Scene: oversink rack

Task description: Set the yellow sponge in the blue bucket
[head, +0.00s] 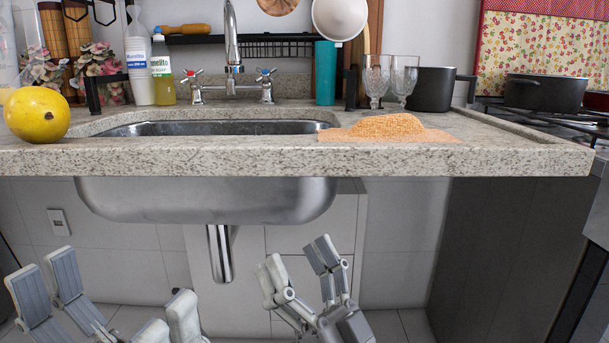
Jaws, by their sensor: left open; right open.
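I cannot make out a yellow sponge or a blue bucket for certain in the head view. A teal cylinder (325,74) stands at the back of the counter, right of the faucet; I cannot tell whether it is the bucket. An orange cloth (388,128) lies crumpled on the counter right of the sink and may hide what is under it. My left gripper (42,268) is open and empty at the lower left, lower than the counter. My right gripper (297,256) is open and empty, low in the middle, below the counter's front edge.
The stone counter (480,160) spans the view, with a steel sink (220,200) set in it. A yellow fruit (37,114) sits at the left. Bottles, two glasses (376,78), a dark mug (432,90) and a pot (545,93) stand along the back.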

